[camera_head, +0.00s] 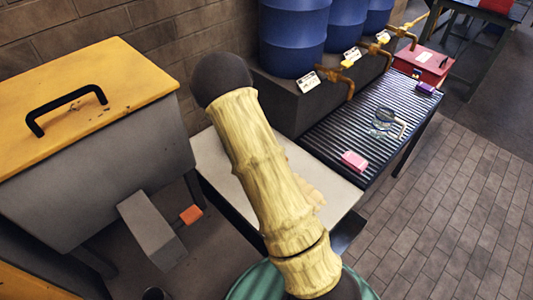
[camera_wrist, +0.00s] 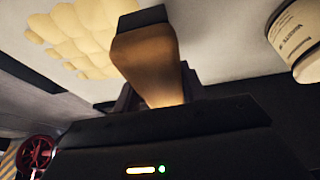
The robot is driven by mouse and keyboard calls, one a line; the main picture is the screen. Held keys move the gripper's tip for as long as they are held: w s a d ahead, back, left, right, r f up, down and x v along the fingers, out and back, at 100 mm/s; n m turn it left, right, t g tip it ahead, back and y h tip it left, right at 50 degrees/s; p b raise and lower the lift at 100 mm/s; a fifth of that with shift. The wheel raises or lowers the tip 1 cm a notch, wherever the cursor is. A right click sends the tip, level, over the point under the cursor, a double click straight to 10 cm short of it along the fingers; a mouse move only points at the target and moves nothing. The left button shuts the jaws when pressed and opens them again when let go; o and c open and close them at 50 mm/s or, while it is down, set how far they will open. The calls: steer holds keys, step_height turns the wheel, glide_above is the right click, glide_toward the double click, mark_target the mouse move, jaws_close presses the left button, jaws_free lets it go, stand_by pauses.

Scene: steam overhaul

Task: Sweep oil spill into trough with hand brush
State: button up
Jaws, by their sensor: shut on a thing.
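My gripper (camera_wrist: 157,98) is shut on the brown handle of the hand brush (camera_wrist: 148,62) in the wrist view. A dark part of the brush shows at the handle's far end; its bristles cannot be made out. The oil spill (camera_wrist: 72,36) appears as a pale yellow, lumpy patch on the light tabletop, just left of the brush. Part of it also shows in the head view (camera_head: 308,188), beside my arm. A dark trough (camera_head: 347,231) is at the table's front right edge. In the head view my arm hides the gripper, the brush and much of the table.
A white labelled tin (camera_wrist: 296,40) stands right of the brush. The ribbed bench (camera_head: 335,131) holds a pink block (camera_head: 354,161) and small tools. Blue drums (camera_head: 293,38) with taps stand behind. A yellow-lidded grey bin (camera_head: 85,85) is left. The paved floor at right is clear.

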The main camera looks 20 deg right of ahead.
steer(key=shift+w+d+r, duration=0.1)
steer(key=shift+w+d, duration=0.05)
steer(key=shift+w, duration=0.25)
steer(key=shift+s, duration=0.1)
steer(key=shift+f+b, duration=1.95)
steer(key=shift+f, duration=0.9)
steer(key=shift+f+b, duration=0.55)
steer(key=shift+f, duration=0.05)
steer(key=shift+s+d+r+b, duration=0.1)
steer(key=shift+s+d+b, duration=0.25)
steer(key=shift+s, duration=0.35)
steer(key=shift+s+d+r+b, duration=0.1)
steer(key=shift+s+d+b, duration=0.2)
steer(key=shift+s, duration=0.4)
steer(key=shift+s+f, duration=0.1)
